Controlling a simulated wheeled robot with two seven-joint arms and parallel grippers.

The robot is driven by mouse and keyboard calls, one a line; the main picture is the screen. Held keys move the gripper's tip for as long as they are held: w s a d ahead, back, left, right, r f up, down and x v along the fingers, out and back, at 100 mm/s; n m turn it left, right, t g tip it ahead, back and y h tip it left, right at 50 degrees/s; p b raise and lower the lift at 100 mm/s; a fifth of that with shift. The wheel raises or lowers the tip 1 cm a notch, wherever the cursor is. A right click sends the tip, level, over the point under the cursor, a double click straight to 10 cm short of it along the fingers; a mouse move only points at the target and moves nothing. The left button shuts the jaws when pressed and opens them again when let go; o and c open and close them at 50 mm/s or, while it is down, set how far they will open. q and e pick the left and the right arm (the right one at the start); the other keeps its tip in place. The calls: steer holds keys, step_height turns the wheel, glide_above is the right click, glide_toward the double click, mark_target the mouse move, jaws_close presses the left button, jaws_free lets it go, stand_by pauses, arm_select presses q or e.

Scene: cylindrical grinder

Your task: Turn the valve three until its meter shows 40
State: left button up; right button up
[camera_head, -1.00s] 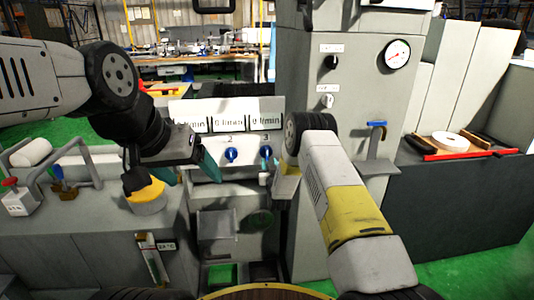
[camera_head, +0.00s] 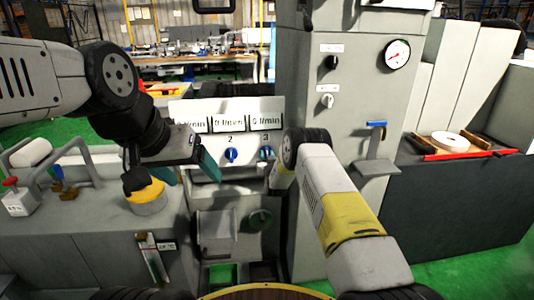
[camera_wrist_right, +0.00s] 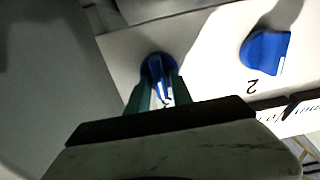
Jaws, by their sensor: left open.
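Valve three (camera_head: 266,153) is a blue knob under the label 3 on the sloped white panel. The meter (camera_head: 265,122) above it appears to read 0 l/min. My right gripper (camera_head: 270,167) is at this knob and partly covers it in the head view. In the right wrist view, the teal fingers of the right gripper (camera_wrist_right: 161,88) lie on either side of the blue knob (camera_wrist_right: 156,64); whether they touch it I cannot tell. My left gripper (camera_head: 187,170) is open and empty, left of valve two and in front of the panel.
Valve two (camera_head: 231,155) is a similar blue knob close to the left of valve three; it also shows in the right wrist view (camera_wrist_right: 265,50). A grey cabinet (camera_head: 340,100) with a round gauge (camera_head: 397,54) stands to the right. A yellow-topped cylinder (camera_head: 148,197) is below the left gripper.

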jaws_close()
steer(key=shift+n, duration=0.3)
steer(key=n, duration=1.6)
steer(key=f+n, duration=0.1)
steer(key=n, duration=0.7)
steer(key=shift+a+n, duration=0.25)
steer(key=shift+n, duration=0.05)
stand_by(0.4)
steer(key=shift+o, duration=1.7)
jaws_free()
